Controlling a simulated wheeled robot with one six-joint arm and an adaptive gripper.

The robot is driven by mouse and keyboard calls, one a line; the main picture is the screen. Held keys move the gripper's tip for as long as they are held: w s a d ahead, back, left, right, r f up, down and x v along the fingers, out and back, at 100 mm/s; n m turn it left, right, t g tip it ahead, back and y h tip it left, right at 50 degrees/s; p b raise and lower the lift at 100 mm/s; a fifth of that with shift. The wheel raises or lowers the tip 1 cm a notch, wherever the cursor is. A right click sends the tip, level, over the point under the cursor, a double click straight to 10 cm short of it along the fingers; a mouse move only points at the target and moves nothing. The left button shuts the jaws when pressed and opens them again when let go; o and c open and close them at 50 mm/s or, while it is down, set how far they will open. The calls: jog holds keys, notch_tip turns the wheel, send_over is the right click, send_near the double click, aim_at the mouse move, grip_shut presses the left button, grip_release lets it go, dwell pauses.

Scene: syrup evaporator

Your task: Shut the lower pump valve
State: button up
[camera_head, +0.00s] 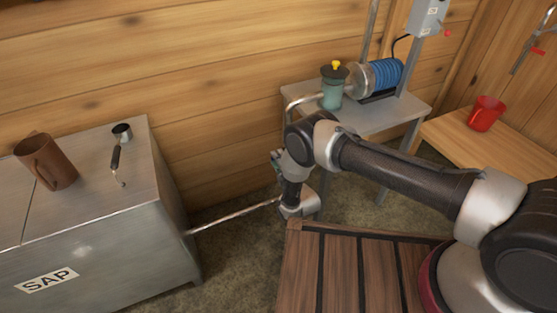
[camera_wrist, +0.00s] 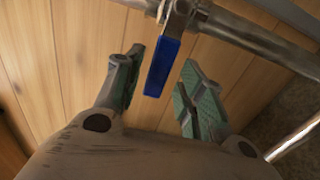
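A blue valve lever (camera_wrist: 163,66) shows in the wrist view, attached to a metal pipe (camera_wrist: 245,35) at the top. It points away from the pipe, roughly crosswise to it. My gripper (camera_wrist: 161,78) is open, with one finger on each side of the lever. A gap shows between the lever and each finger, so it is not gripped. In the head view my gripper (camera_head: 277,160) is mostly hidden behind my own wrist, beside the pump stand. The lever cannot be made out there. The pump (camera_head: 386,74) with blue ribbing sits on a metal stand (camera_head: 375,118).
A slatted wooden surface (camera_head: 340,268) lies below my arm. A red mug (camera_head: 486,114) sits on a bench at right.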

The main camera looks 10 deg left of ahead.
jog(key=v, duration=1.2)
dwell(0.4)
